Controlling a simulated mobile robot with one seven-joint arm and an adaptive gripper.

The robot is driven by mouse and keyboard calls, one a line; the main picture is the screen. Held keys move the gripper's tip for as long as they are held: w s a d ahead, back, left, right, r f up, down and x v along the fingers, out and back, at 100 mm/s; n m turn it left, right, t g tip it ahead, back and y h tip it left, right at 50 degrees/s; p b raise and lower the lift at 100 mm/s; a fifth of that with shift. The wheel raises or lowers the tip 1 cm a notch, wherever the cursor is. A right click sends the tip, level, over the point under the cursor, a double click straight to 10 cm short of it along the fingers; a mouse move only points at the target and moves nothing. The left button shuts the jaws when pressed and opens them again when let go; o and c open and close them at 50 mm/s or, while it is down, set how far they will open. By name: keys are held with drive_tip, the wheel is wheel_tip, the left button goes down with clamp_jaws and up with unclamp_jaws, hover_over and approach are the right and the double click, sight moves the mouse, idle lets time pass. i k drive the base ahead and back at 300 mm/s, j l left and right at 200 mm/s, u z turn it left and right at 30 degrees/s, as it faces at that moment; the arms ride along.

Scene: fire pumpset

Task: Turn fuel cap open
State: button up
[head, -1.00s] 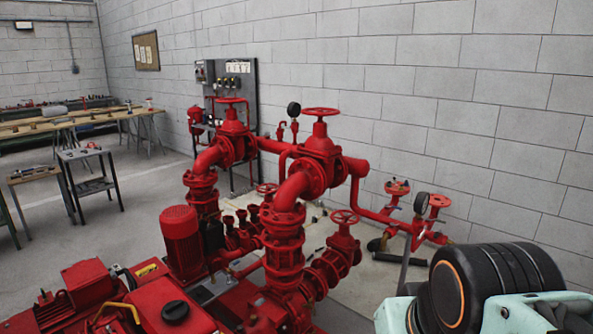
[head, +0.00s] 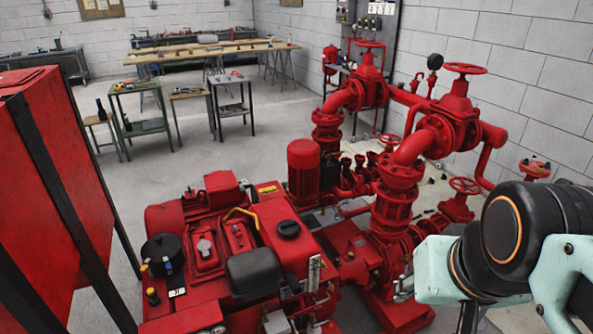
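A round black cap (head: 288,229) sits on top of the red tank (head: 291,243) of the engine, near the middle of the head view. It looks like the fuel cap and appears seated on the tank. Part of my arm, black and pale teal, shows at the lower right, to the right of the cap and apart from it.
Red pipes and valves with handwheels (head: 468,68) stand right of the engine, close to my arm. A tall red cabinet (head: 65,170) stands at the left. Work tables (head: 215,50) stand at the back. Grey floor (head: 185,165) is clear between tables and engine.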

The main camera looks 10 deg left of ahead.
sight(290, 227)
drive_tip(key=u, duration=0.65)
drive_tip(key=i, duration=0.5)
